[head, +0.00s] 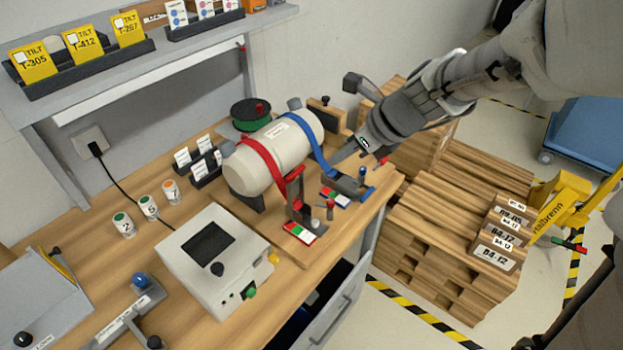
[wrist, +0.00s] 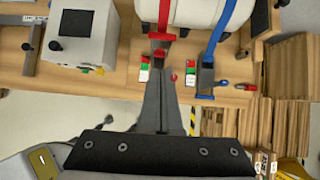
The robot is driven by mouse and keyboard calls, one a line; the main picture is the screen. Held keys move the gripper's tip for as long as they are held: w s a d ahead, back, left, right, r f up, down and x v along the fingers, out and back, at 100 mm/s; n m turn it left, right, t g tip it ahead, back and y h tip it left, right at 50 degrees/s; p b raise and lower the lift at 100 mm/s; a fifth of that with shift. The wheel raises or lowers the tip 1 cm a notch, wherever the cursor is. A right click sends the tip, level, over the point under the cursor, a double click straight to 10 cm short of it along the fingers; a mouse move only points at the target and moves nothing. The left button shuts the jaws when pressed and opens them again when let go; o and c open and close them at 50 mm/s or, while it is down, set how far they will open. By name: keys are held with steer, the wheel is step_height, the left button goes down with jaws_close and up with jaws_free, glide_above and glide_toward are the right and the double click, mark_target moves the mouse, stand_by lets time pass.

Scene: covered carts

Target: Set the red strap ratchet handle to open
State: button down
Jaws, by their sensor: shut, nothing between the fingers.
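The red strap (head: 262,156) runs over a white tank lying on its side on the wooden bench. Its ratchet handle (head: 294,186), dark with a red grip end, stands up at the tank's front; the red grip also shows in the wrist view (wrist: 161,36). A red, white and green label plate (head: 300,234) lies by its foot. My gripper (head: 342,156) is shut and empty, to the right of the red handle and near the blue strap in the head view. In the wrist view my fingers (wrist: 160,76) point toward the red handle; contact cannot be told.
The blue strap (head: 312,138) with its blue ratchet handle (head: 350,186) is close on the right. A small red-knobbed pin (head: 330,208) stands between the two ratchets. A white device box (head: 212,262) stands at left. Stacked wooden boards (head: 450,225) lie right of the bench.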

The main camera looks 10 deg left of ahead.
mark_target(294, 172)
steer(key=a+b+x, duration=0.1)
steer(key=b+x, duration=0.1)
steer(key=x, duration=1)
steer(key=shift+w+r, duration=0.15)
steer(key=shift+w, duration=0.25)
steer(key=shift+a+r, duration=0.1)
steer(key=shift+w+a+r+p, duration=0.15)
steer(key=shift+a+p, duration=0.1)
steer(key=shift+p, duration=0.35)
steer(key=a+p, duration=0.1)
steer(key=w+a+p, duration=0.1)
steer(key=shift+w+a+r+p, duration=0.15)
steer(key=shift+r+p, duration=0.05)
steer(key=shift+p, duration=0.15)
steer(key=shift+w+a+f, duration=0.25)
steer(key=shift+w+a, duration=0.05)
steer(key=shift+a, duration=0.15)
steer(key=shift+d+p, duration=0.1)
steer(key=shift+p, duration=0.2)
